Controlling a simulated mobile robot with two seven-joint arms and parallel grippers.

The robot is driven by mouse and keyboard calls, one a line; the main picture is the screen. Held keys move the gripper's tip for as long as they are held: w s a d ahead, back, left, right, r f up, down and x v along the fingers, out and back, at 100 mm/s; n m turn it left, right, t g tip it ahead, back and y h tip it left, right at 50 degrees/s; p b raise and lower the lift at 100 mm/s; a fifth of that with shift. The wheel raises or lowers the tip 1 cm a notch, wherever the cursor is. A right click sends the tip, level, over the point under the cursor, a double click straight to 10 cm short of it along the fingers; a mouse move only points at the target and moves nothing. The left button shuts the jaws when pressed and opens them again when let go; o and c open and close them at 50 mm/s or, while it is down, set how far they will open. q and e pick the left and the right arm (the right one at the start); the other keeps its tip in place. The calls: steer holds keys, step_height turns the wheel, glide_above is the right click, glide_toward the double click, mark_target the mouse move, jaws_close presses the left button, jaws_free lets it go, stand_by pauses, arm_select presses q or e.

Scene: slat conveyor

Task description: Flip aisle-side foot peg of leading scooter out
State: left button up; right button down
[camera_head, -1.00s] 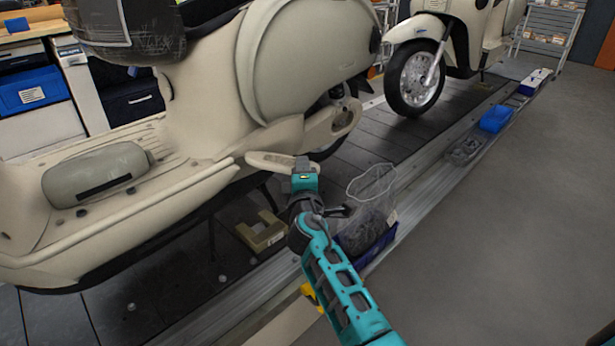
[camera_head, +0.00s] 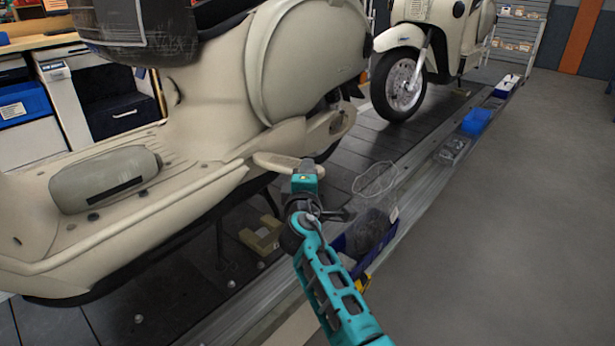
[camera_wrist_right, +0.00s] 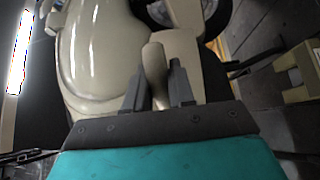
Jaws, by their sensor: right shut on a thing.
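The leading cream scooter (camera_head: 205,130) fills the left and middle of the head view. Its aisle-side foot peg (camera_head: 285,163) is a cream, flat, rounded piece standing out from the body below the rear side panel. My right gripper (camera_head: 304,166) is at the peg's outer end. In the right wrist view, the peg (camera_wrist_right: 154,62) lies between the two dark fingers, and the gripper (camera_wrist_right: 158,88) is shut on it. The fingers hide part of the peg's outer end. My left gripper is not in view.
A second scooter (camera_head: 408,75) stands farther back on the slat conveyor (camera_head: 345,150). Along the conveyor's aisle edge are a blue bin (camera_head: 475,121) and a dark blue bin holding a dark grey item (camera_head: 368,232). A beige bracket (camera_head: 262,238) lies below the peg. The aisle floor (camera_head: 520,230) is clear.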

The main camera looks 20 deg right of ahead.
steer(key=shift+a, duration=0.2)
stand_by(0.4)
steer(key=c, duration=1.2)
jaws_free()
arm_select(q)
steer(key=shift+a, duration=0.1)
arm_select(e)
steer(key=shift+o, duration=0.8)
steer(key=shift+s+d, duration=0.1)
